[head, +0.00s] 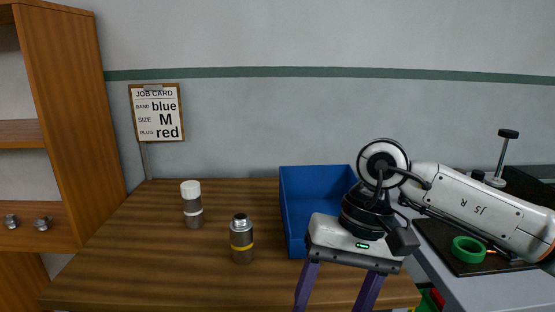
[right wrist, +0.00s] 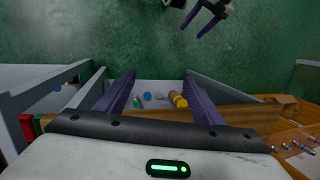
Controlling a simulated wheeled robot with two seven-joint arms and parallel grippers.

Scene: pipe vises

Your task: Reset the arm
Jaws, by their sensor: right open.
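My right arm comes in from the right in the head view. Its gripper (head: 332,300) points down in front of the blue bin, with its purple fingers spread and nothing between them. In the right wrist view the same gripper (right wrist: 159,76) is open, above a pale tray-like space (right wrist: 158,88) holding small green, blue, grey and yellow pieces. My left gripper is outside the head view. Two purple fingers of another gripper, my left one (right wrist: 191,32), show at the top of the right wrist view, apart and empty.
The blue bin (head: 305,180) stands behind my right gripper. A green ring (head: 468,249) lies on a dark board at right. A job card (head: 158,115) reads blue, M, red.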

